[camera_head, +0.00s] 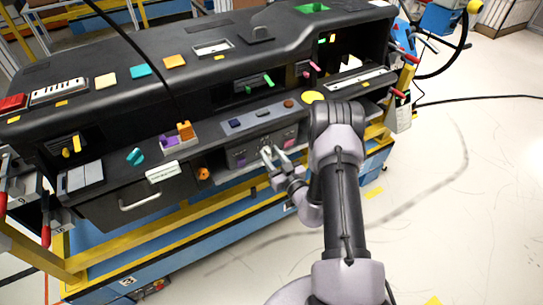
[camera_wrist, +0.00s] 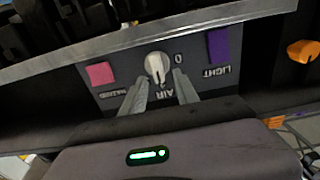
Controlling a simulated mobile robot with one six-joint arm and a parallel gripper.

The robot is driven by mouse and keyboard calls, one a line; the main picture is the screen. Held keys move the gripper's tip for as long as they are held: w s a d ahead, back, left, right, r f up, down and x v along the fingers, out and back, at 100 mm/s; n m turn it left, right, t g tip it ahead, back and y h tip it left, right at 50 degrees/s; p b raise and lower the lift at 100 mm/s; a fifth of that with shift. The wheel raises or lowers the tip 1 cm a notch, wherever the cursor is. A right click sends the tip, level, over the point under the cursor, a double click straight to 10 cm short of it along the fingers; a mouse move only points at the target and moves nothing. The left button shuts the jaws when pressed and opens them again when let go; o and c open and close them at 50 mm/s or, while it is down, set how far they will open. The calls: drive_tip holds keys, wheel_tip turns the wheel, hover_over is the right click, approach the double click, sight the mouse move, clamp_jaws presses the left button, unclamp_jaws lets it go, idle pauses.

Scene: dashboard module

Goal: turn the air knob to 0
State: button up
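The air knob (camera_wrist: 157,65) is white and round with a raised ridge, on a dark panel (camera_wrist: 200,60) that appears upside down in the wrist view. A white "AIR" label shows below it and a "0" mark to its right. The ridge seems to point down in the picture, toward the label, and not at the 0. My gripper (camera_wrist: 161,77) is open, one finger on each side just short of the knob, with no clear contact. In the head view my gripper (camera_head: 273,159) is in front of the lower centre panel, where the knob is too small to make out.
A pink button (camera_wrist: 101,73) and a purple switch (camera_wrist: 219,45) flank the knob. An orange knob (camera_wrist: 303,51) lies further right. A light ledge (camera_wrist: 120,40) runs close above the panel in the wrist view. Open floor (camera_head: 470,200) is on the right in the head view.

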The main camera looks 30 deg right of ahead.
clamp_jaws()
drive_tip(key=n, duration=0.2)
drive_tip(key=n+p, duration=0.1)
drive_tip(key=n, duration=0.1)
drive_tip(key=shift+a+f, duration=0.1)
drive_tip(key=shift+a, duration=0.25)
drive_tip(key=n, duration=0.4)
drive_tip(key=f+n, duration=0.1)
drive_tip(key=n, duration=0.4)
drive_tip(key=a+n, duration=0.1)
drive_tip(key=n, duration=0.3)
drive_tip(key=shift+f+n, duration=0.4)
idle(0.3)
